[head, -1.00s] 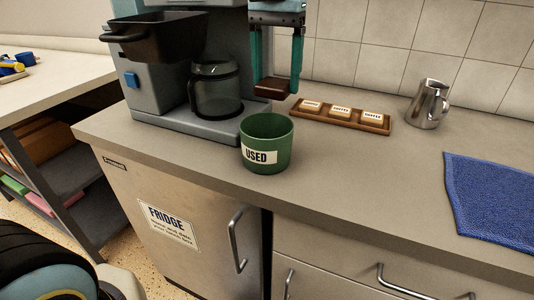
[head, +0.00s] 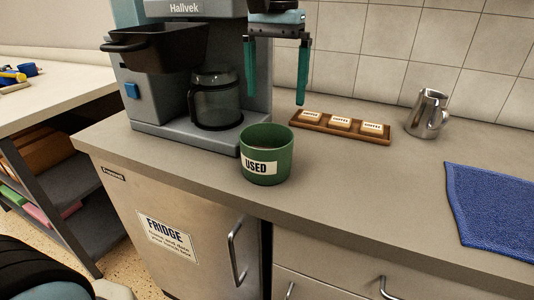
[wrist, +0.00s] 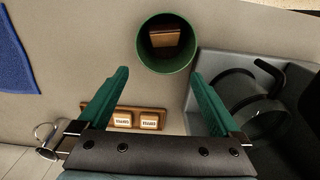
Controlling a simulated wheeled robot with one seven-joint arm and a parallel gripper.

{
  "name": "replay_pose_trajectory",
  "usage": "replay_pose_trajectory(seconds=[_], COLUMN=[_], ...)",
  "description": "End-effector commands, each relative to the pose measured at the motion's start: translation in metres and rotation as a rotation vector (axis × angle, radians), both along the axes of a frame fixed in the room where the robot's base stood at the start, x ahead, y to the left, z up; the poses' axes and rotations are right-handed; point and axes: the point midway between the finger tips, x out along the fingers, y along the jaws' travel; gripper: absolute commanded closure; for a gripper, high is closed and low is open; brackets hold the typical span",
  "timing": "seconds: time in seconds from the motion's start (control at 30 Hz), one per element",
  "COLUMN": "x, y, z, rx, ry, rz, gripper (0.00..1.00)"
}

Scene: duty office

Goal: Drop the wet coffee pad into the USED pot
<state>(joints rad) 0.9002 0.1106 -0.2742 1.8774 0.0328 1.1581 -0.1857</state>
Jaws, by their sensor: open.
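The green USED pot (head: 266,154) stands upright on the counter in front of the coffee machine. In the wrist view I look down into the pot (wrist: 166,62). The brown coffee pad (wrist: 165,40) lies inside it, near the wall at the top of the picture. The head view does not show the pad, as the pot's wall hides it. My gripper (head: 276,98) is open and empty, above and behind the pot in the head view. Its two green fingers (wrist: 158,90) are wide apart in the wrist view and do not touch the pot.
The coffee machine (head: 185,132) with its glass jug (head: 217,100) stands left of the pot. A wooden tray (head: 378,137) of several labelled coffee packs lies behind right. A steel milk jug (head: 426,115) and a blue towel (head: 492,210) are farther right. The counter between is clear.

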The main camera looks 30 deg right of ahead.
Motion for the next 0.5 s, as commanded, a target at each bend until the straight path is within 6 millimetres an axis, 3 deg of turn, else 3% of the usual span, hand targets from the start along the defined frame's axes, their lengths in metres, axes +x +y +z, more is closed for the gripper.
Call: replay_pose_trajectory(seconds=[0.5], x=[0.0], y=[0.0], z=[0.09], rx=[-0.003], ry=[-0.002], rz=[0.001], gripper=[0.0])
